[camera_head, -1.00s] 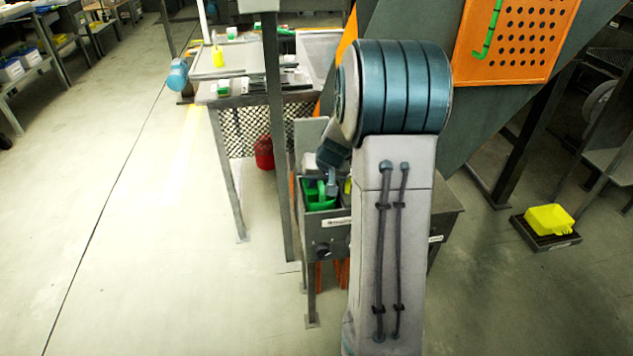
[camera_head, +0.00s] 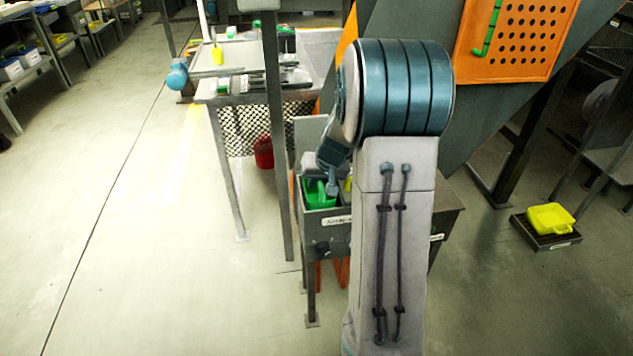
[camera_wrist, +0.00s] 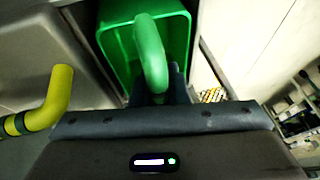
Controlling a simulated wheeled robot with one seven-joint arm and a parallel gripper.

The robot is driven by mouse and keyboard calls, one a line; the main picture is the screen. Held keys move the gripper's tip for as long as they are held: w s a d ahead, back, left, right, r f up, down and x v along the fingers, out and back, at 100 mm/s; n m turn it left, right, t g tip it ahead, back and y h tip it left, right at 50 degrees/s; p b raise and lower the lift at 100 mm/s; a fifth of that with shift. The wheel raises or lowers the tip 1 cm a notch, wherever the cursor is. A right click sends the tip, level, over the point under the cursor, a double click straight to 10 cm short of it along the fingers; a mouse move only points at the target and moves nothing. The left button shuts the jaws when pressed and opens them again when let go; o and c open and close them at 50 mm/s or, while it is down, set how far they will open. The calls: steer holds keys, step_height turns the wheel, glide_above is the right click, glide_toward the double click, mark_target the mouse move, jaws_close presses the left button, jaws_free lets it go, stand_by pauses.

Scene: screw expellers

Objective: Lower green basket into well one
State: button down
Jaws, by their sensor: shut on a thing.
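The green basket (camera_head: 317,195) sits in the left part of the grey bench in the head view, partly hidden by my arm. In the wrist view the green basket (camera_wrist: 117,38) fills the top middle, its curved green handle rising toward the camera. My gripper (camera_wrist: 160,92) is shut on that handle. The well (camera_head: 312,221) around the basket shows as a grey wall with a label on its front. How deep the basket sits in it I cannot tell.
A yellow handle (camera_wrist: 50,95) stands left of my gripper in the wrist view. A grey post (camera_head: 277,140) rises just left of the bench. The floor at left is clear.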

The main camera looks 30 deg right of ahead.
steer(key=shift+f+b, duration=1.1)
stand_by(0.5)
steer(key=c, duration=1)
jaws_free()
steer(key=shift+d, duration=0.1)
steer(key=shift+o, duration=0.2)
steer(key=shift+r+p, duration=0.65)
steer(key=shift+r, duration=0.2)
steer(key=shift+o, duration=0.2)
step_height(320, 180, up, 2)
steer(key=shift+r+p, duration=0.2)
steer(key=shift+p, duration=0.5)
steer(key=shift+r+p, duration=2.05)
steer(key=shift+r, duration=0.95)
